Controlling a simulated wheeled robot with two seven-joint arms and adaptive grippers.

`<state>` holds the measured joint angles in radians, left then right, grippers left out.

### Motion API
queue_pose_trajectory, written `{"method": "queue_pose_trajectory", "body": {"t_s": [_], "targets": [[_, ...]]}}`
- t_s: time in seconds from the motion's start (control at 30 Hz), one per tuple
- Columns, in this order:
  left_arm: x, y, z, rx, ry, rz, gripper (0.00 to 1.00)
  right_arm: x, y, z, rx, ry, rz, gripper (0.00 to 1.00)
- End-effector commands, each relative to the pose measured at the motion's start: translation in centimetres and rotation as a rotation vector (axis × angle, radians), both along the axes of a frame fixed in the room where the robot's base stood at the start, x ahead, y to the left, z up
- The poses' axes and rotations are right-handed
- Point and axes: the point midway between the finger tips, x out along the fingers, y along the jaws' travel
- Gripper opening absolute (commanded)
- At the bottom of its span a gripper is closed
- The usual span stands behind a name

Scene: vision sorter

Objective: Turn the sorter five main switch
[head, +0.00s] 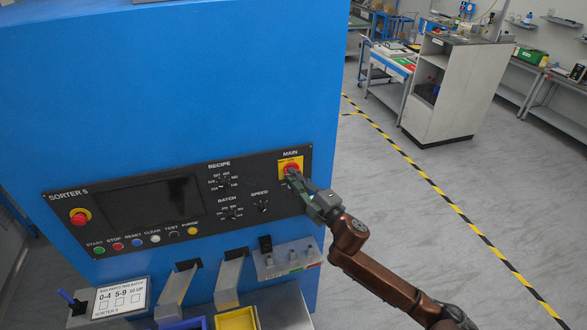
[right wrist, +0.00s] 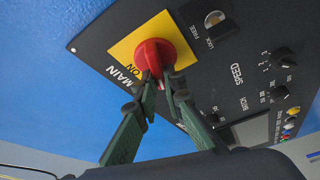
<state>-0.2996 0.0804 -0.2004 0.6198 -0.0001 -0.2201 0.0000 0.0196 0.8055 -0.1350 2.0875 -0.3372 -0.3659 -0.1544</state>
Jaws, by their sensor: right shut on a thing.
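The main switch (head: 291,167) is a red knob on a yellow plate at the upper right of the black SORTER 5 panel (head: 150,180). In the right wrist view the red knob (right wrist: 152,55) fills the middle of its yellow plate, with MAIN and ON lettered beside it. My right gripper (head: 297,175) reaches the knob from the lower right. In the right wrist view its two green-grey fingers (right wrist: 160,80) are closed on the knob's near part, and the tips are partly hidden against it. My left gripper is not in view.
Recipe, batch and speed knobs (head: 228,212) sit left of the switch. A red emergency button (head: 79,217) and coloured buttons are farther left. Below are chutes (head: 229,280) and a yellow bin (head: 237,318). The floor (head: 420,230) to the right is open, with a striped line.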

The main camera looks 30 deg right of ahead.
Motion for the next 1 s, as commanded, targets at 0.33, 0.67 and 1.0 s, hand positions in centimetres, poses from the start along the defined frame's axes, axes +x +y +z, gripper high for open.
{"method": "queue_pose_trajectory", "body": {"t_s": [0.33,0.67,1.0], "targets": [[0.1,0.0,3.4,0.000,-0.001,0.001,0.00,0.0,0.0,0.2,-0.235,0.056,0.000,0.00],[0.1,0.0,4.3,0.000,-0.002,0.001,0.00,0.0,0.1,-0.1,-0.327,0.078,0.000,0.00],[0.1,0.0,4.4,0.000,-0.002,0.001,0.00,0.0,0.1,-0.3,-0.338,0.081,0.000,0.00]]}}
